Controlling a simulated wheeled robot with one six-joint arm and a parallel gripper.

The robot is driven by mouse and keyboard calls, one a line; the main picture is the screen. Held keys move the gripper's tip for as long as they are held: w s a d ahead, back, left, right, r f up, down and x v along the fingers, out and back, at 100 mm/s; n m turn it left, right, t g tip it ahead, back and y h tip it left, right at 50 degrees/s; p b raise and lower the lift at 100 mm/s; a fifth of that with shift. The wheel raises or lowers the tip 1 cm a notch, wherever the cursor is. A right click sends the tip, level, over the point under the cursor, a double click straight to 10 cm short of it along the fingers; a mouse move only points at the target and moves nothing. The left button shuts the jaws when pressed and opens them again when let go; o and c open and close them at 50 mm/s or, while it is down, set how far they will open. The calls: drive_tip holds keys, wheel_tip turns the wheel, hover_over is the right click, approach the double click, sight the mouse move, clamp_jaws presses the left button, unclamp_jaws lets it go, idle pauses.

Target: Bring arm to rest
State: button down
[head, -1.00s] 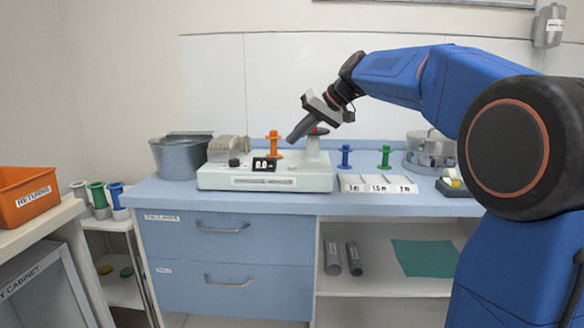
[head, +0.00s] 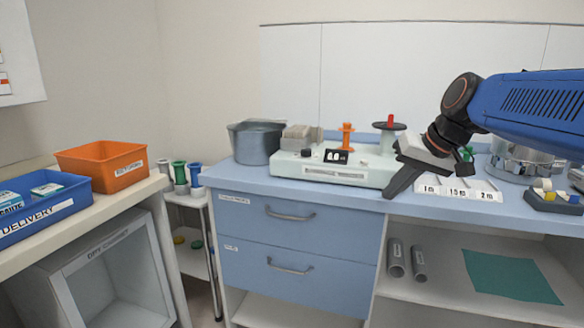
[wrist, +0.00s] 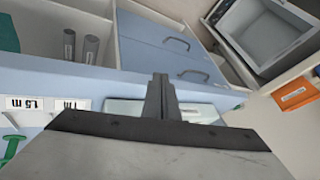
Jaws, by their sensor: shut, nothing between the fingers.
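My gripper (head: 391,192) is shut and empty in the head view. It hangs in front of the right end of the white device on the blue counter, near the counter's front edge, pointing down and left. In the wrist view the closed fingers (wrist: 161,88) stand in the middle, above the counter edge. My blue arm (head: 535,105) reaches in from the right of the head view. Part of a green spool (head: 466,153) shows behind the wrist.
The white device (head: 335,174) carries an orange spool (head: 347,134). Number cards (head: 458,190) lie right of the gripper. A grey pot (head: 256,142) stands at the counter's left. Orange (head: 105,165) and blue (head: 45,215) bins stand on the left bench.

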drive_tip(key=s+d+f+h, duration=0.2)
drive_tip(key=s+f, duration=0.8)
drive_tip(key=s, duration=0.2)
drive_tip(key=s+d+f+h, duration=0.1)
drive_tip(key=s+d+f, duration=0.2)
drive_tip(key=s+f, duration=0.6)
drive_tip(key=s, duration=0.2)
drive_tip(key=shift+s+f+g+h, duration=0.3)
drive_tip(key=shift+s+f+h, duration=0.05)
drive_tip(key=shift+f+h, duration=0.05)
